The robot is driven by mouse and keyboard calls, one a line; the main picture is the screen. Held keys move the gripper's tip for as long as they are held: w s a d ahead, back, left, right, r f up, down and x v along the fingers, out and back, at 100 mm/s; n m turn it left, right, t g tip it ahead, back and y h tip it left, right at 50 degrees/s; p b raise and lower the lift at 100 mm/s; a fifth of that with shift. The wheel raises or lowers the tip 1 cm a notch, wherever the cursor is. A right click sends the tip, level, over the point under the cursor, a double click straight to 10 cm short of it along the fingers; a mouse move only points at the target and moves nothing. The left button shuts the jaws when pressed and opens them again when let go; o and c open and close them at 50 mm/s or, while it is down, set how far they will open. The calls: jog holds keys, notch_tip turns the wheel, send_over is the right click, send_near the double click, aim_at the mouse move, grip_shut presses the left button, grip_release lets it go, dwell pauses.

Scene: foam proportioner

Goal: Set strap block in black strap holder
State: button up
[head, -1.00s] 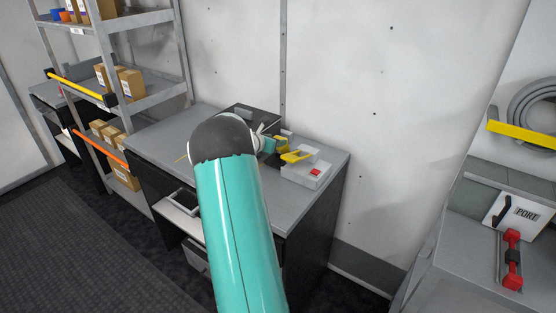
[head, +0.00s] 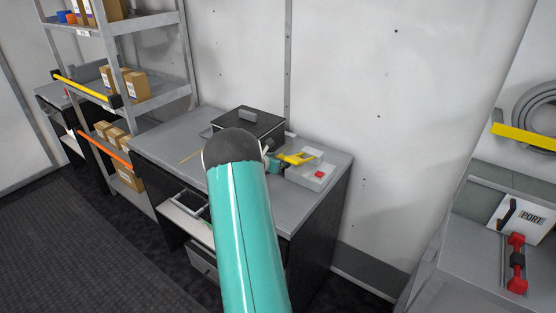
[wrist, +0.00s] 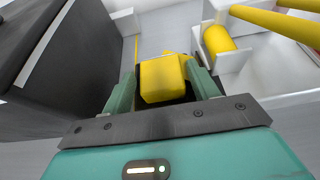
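A yellow block (wrist: 163,79), which looks like the strap block, sits between the two teal fingers of my gripper (wrist: 165,82) in the wrist view. The fingers appear shut on its sides. In the head view my gripper (head: 274,162) is over the bench, just left of the grey box; my arm hides part of it. A black box (head: 243,125) with a grey handle on top stands on the bench behind my arm. It also shows as a dark wall in the wrist view (wrist: 45,50). I cannot tell which thing is the black strap holder.
A pale grey box (head: 312,176) with a red button and a yellow handle (head: 296,158) stands at the bench's right end. The grey bench (head: 165,138) is mostly clear on the left. A shelf rack (head: 150,100) with cartons stands left. A red-handled tool (head: 517,264) lies far right.

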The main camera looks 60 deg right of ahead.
jog(key=shift+r, duration=0.1)
jog(key=v, duration=1.2)
jog(key=shift+a, duration=0.1)
jog(key=w+a+r+m+t+y, duration=0.1)
jog(key=a+r+m+y, duration=0.2)
jog(key=a, duration=0.6)
jog(key=a+r+m+t, duration=0.1)
jog(key=a+r+m, duration=0.35)
jog(key=a, duration=0.45)
jog(key=w+a+r+m+t+y, duration=0.1)
jog(key=a+r+m+y, duration=0.15)
jog(key=a+r, duration=0.45)
jog(key=s+a+m+t+y, duration=0.1)
jog(key=s+a+m+y, duration=0.1)
jog(key=a, duration=0.9)
jog(key=s+a+m+t+y, duration=0.2)
jog(key=s+a+y, duration=0.1)
jog(key=a, duration=0.7)
jog(key=s+a+m+t+y, duration=0.1)
jog(key=s+a, duration=0.4)
jog(key=a, duration=0.6)
jog(key=shift+a+r+m+t+y, duration=0.35)
jog(key=shift+m+y, duration=0.25)
jog(key=shift+y, duration=0.25)
